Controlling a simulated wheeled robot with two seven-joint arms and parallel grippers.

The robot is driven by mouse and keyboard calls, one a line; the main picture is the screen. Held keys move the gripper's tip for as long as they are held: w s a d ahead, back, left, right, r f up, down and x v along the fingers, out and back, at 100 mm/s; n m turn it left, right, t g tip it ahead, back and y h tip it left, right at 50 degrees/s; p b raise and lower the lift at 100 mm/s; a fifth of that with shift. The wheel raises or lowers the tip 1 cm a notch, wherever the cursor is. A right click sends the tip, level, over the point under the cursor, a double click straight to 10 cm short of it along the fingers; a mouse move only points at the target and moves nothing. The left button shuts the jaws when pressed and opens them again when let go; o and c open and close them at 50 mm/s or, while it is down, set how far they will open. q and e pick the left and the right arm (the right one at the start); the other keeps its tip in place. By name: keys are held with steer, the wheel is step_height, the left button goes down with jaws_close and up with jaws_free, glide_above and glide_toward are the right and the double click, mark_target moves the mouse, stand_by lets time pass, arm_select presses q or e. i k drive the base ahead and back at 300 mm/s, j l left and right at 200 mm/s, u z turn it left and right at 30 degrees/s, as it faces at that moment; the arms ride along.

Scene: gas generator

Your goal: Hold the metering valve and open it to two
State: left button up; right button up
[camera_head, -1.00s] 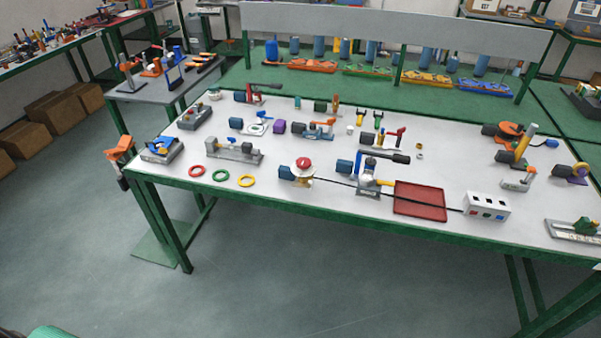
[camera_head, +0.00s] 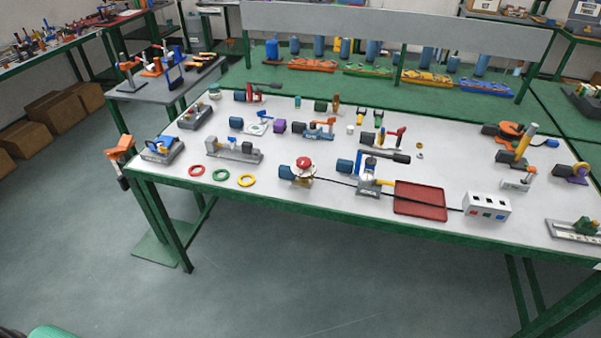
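Neither of my grippers is in view. Several valve-like devices stand on the white-topped workbench (camera_head: 330,205), and none has a label I can read, so I cannot tell for sure which is the metering valve. One near the front middle has a red round knob (camera_head: 304,163) on a pale and brass-coloured body, with a blue cylinder (camera_head: 285,172) at its left. To its right, a grey-based device (camera_head: 367,188) has a blue upright lever and a dark handle. No scale or opening number can be read on any of them.
Red, green and yellow rings (camera_head: 246,180) lie near the front left edge. A red tray (camera_head: 420,199) and a white box with sockets (camera_head: 487,206) stand at the front right, with a black cable across the tray. The floor (camera_head: 300,285) before the bench is clear.

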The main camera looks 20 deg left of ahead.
mark_target(302, 163)
steer(key=i+j, duration=1)
steer(key=j, duration=0.15)
